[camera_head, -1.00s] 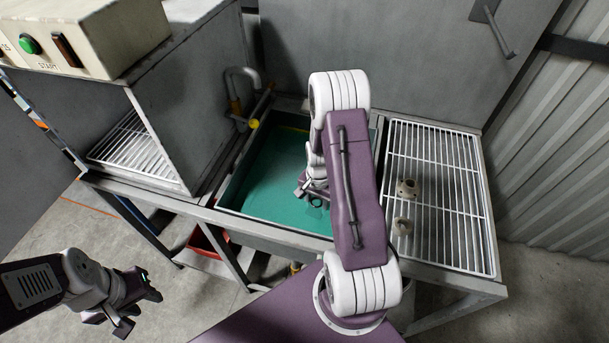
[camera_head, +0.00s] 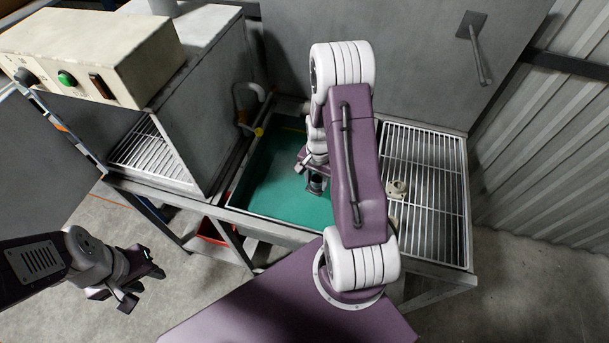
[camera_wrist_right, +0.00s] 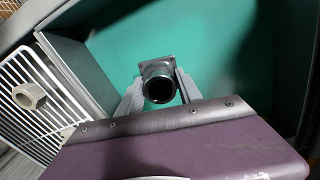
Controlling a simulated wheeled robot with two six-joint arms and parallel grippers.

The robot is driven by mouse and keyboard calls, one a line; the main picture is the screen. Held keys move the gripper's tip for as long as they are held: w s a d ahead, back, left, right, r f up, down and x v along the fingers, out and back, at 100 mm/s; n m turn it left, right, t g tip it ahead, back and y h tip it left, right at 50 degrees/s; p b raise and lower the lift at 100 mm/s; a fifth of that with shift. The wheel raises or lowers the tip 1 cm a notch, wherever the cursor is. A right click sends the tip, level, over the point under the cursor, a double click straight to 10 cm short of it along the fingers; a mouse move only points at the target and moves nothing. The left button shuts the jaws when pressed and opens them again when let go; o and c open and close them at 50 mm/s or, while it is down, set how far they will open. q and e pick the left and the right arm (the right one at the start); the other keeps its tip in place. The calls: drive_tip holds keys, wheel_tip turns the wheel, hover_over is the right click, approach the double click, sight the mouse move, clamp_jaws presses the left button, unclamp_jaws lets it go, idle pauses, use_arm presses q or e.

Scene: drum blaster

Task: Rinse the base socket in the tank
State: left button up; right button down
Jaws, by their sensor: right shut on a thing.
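The tank (camera_head: 262,207) is an open basin with a teal inside, in the middle of the head view. My right gripper (camera_wrist_right: 158,92) is shut on the base socket (camera_wrist_right: 156,70), a grey square-flanged piece with a dark round opening. In the right wrist view the socket shows between the two fingers with the teal tank (camera_wrist_right: 112,32) behind it. In the head view the socket (camera_head: 315,184) is small and partly hidden by my right arm, over the tank. My left gripper (camera_head: 142,283) is empty, low at the left over the floor, its fingers apart.
A white wire rack (camera_head: 425,200) is right of the tank, with a beige fitting (camera_head: 397,189) and a second one mostly hidden by my arm. A grey cabinet with a control box (camera_head: 95,55) stands left. A pipe with a yellow end (camera_head: 259,131) reaches the tank's left edge.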

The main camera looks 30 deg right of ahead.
wheel_tip(320, 180, up, 6)
drive_tip(key=p, duration=0.4)
drive_tip(key=shift+r+p, duration=0.15)
drive_tip(key=shift+p, duration=0.15)
idle(0.9)
